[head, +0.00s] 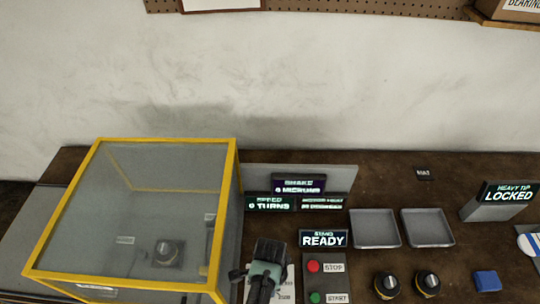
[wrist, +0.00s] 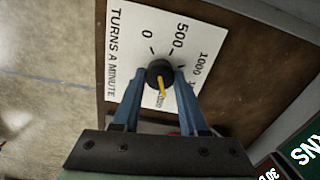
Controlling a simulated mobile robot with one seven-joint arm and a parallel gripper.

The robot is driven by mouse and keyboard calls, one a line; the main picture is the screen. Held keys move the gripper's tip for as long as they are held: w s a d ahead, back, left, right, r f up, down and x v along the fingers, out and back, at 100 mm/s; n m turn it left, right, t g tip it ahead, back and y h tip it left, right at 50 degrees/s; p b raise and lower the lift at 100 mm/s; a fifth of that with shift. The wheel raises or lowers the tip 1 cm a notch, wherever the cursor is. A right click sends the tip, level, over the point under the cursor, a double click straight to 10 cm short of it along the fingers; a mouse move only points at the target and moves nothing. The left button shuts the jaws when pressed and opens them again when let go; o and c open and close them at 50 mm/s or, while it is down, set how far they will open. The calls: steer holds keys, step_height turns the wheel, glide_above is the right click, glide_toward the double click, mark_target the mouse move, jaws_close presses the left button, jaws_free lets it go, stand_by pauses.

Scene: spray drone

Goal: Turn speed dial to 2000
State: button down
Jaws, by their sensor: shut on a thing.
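The speed dial (wrist: 156,69) is a small black knob with a yellow pointer, on a white plate (wrist: 122,60) marked "TURNS A MINUTE". The plate reads 0, 500 and 1000, with further marks partly hidden by the fingers. The pointer aims down the wrist picture, toward a small mark too blurred to read surely. My gripper (wrist: 164,77) is shut on the dial, one blue finger on each side. In the head view my gripper (head: 262,278) hides the dial. The speed display (head: 270,203) reads 0 turns.
Left of my gripper stands a yellow-framed clear box (head: 130,215). A display reads "READY" (head: 323,239).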

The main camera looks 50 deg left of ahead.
steer(key=shift+m, duration=1)
steer(key=shift+c, duration=2.2)
jaws_free()
step_height(320, 180, up, 13)
steer(key=shift+b, duration=0.35)
